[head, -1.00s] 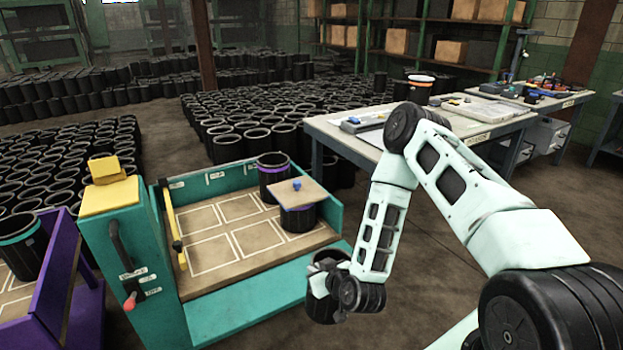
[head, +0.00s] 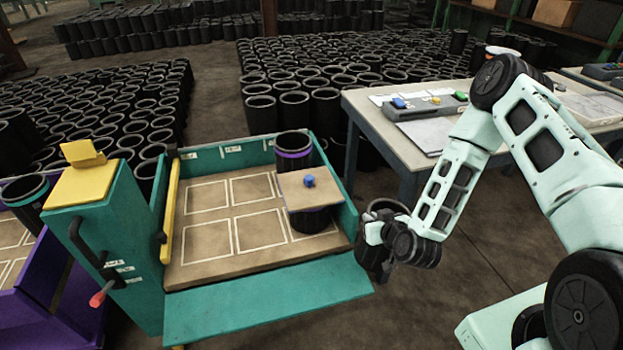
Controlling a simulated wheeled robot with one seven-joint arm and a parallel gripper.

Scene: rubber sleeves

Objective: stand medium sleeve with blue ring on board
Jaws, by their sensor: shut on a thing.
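My gripper (head: 376,236) is shut on a black sleeve (head: 371,263). It holds the sleeve roughly upright just outside the right wall of a teal cart. The sleeve's open top shows, but I cannot make out a blue ring on it. A small tan board (head: 318,194) with a blue knob (head: 309,181) lies on top of a black sleeve (head: 312,221) in the cart. A black sleeve with a purple ring (head: 294,150) stands behind it. The cart's tan floor (head: 211,243) is marked with white squares; the squares at left and middle are empty.
The teal cart (head: 250,307) has low walls and a yellow bar (head: 170,205) at its left. A purple cart (head: 42,275) stands further left. A worktable (head: 393,160) is behind my arm. Many black sleeves (head: 310,105) crowd the floor behind.

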